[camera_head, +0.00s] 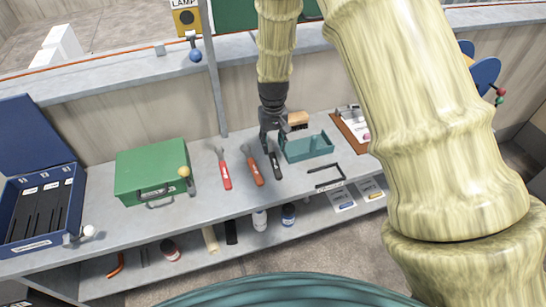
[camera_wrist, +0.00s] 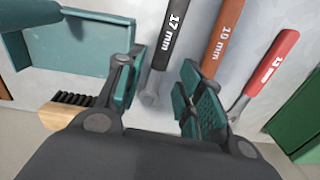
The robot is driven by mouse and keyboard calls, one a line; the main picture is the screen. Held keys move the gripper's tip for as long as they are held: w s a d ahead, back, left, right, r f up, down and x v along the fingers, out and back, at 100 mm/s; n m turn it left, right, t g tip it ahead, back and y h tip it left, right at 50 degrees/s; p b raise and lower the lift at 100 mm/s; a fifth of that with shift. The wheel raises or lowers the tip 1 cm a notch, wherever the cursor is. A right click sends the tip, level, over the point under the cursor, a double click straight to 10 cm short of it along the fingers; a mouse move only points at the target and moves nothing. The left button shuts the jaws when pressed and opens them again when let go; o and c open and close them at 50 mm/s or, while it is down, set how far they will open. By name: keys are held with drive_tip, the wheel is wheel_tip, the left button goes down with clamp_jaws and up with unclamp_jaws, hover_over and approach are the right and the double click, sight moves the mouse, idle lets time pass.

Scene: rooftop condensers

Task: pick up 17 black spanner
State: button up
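The black 17 mm spanner (camera_head: 275,164) lies on the grey bench between an orange-handled spanner and the teal tray; its upper end is hidden by my gripper in the head view. In the wrist view the black spanner (camera_wrist: 173,32) shows its "17 mm" label, with its metal end between my fingers. My gripper (camera_head: 270,141) points down over that end. In the wrist view my gripper (camera_wrist: 161,78) is open, one finger on each side of the spanner, and holds nothing. I cannot tell the height left between the fingertips and the bench.
The orange-handled 19 mm spanner (camera_wrist: 222,38) lies close beside the right finger, with a red-handled spanner (camera_head: 225,176) beyond. The teal tray (camera_head: 308,149) and a brush (camera_head: 298,119) are close on the other side. A green box (camera_head: 150,168) and black hex key (camera_head: 327,175) also lie on the bench.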

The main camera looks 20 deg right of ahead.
sight(273, 156)
drive_tip(key=shift+s+f+p, duration=0.15)
drive_tip(key=shift+f+p, duration=0.9)
drive_tip(key=shift+f, duration=1.5)
clamp_jaws()
